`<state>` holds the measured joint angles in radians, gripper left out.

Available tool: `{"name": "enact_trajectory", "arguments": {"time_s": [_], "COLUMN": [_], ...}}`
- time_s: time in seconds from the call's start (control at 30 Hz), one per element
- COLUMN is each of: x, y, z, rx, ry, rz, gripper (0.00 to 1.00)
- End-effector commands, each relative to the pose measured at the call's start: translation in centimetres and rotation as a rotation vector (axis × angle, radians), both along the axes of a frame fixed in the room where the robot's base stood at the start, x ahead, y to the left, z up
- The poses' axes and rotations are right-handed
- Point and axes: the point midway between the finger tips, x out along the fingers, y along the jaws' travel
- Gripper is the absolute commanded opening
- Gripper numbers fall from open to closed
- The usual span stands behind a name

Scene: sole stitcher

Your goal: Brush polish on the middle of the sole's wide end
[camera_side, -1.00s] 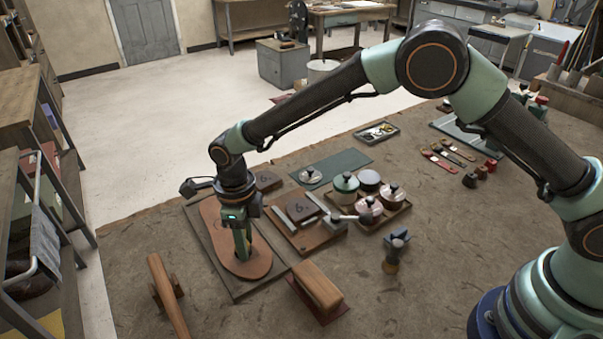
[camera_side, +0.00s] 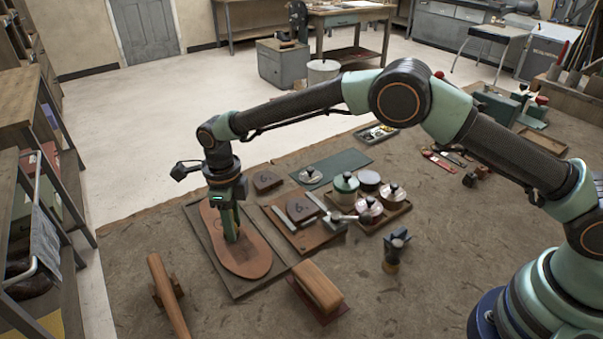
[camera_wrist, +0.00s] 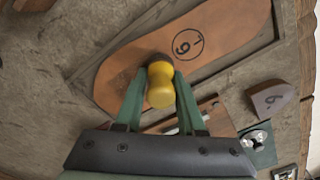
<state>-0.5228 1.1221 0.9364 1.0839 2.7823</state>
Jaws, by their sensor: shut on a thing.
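The brown leather sole (camera_side: 247,262) lies flat on a dark board (camera_side: 240,288), its wide end toward the front in the side view. In the wrist view, the sole (camera_wrist: 222,32) bears a circled mark and runs from left to upper right. My gripper (camera_side: 231,240) is over the sole, pointing down. It is shut on a brush with a rounded yellow handle (camera_wrist: 160,88). The dark brush head (camera_wrist: 156,62) shows past the handle, over the sole. I cannot tell whether the bristles touch the leather. The fingers hide part of the sole in the side view.
To the right are a wooden tray with jars (camera_side: 345,186), a wooden block (camera_side: 317,288) and a small blue-topped stand (camera_side: 394,250). A long wooden handle (camera_side: 167,292) lies front left. Brown numbered blocks (camera_side: 300,209) sit beside the sole board.

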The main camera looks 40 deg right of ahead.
Motion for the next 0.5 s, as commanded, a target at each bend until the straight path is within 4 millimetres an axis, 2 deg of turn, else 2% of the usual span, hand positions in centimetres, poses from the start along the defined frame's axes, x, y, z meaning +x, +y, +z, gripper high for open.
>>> {"name": "enact_trajectory", "arguments": {"time_s": [0.2, 0.5], "x": [1.32, 1.08], "y": [0.01, -0.32], "z": [0.05, 0.04], "rx": [0.000, 0.000], "ry": [0.000, 0.000], "rz": [-0.001, 0.000], "gripper": [0.00, 0.00]}}
